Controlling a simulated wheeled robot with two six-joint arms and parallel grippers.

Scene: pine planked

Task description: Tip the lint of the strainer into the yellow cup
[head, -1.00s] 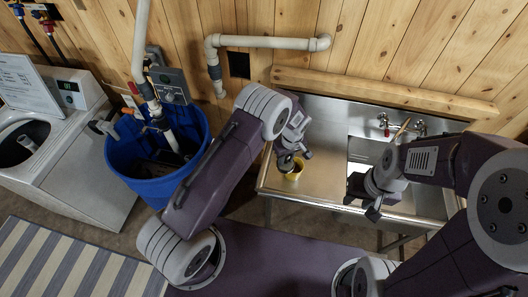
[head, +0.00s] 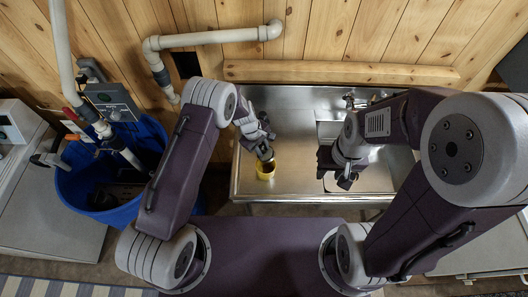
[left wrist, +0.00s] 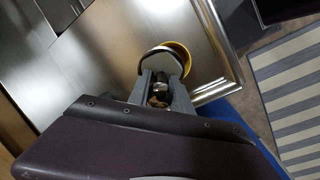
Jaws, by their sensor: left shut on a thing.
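The yellow cup (head: 265,174) stands on the left part of the steel sink top. It also shows in the left wrist view (left wrist: 184,55) as a yellow rim. My left gripper (head: 264,152) is at the cup's top, tilted down. In the left wrist view its fingers (left wrist: 160,88) are shut on what looks like the strainer (left wrist: 158,62), a greyish round piece overlapping the cup's mouth. I cannot tell whether the strainer touches the cup. No lint can be made out. My right gripper (head: 338,172) hangs over the sink with its fingers apart and empty.
The steel sink (head: 300,188) has its basin and taps right of the cup. A blue bin (head: 92,198) with pipes and a control box (head: 112,102) stands to the left, beside a washing machine (head: 40,190). The striped rug (left wrist: 295,85) lies on the floor.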

